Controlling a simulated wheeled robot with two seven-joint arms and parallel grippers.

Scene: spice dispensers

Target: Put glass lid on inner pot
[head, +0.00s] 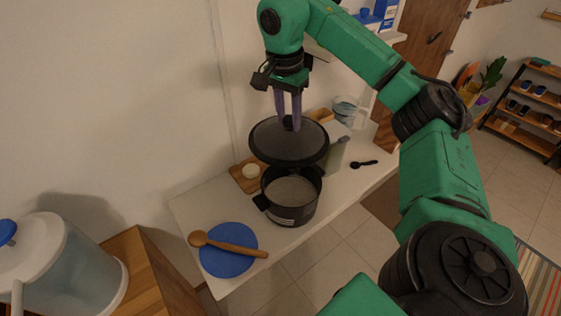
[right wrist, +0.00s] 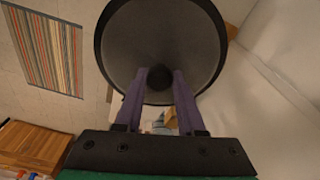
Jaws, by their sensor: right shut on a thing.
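The lid (head: 268,148) is a round, dark disc with a black rim and a small knob. My right gripper (head: 288,128) is shut on the lid's knob and holds the lid roughly level in the air. The inner pot (head: 290,205) is black and stands open on the white counter, with pale contents inside. The lid hangs above the pot and a little towards the back, apart from it. In the right wrist view the lid (right wrist: 160,35) fills the top middle, its knob between the purple fingers of the gripper (right wrist: 160,78). My left gripper is not in view.
A blue plate (head: 228,262) with a wooden spoon (head: 235,247) lies left of the pot. A wooden board (head: 241,181) with a pale round item is behind it. A greenish bottle (head: 335,158), a glass jug (head: 346,110) and a black spoon (head: 364,163) are to the right.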

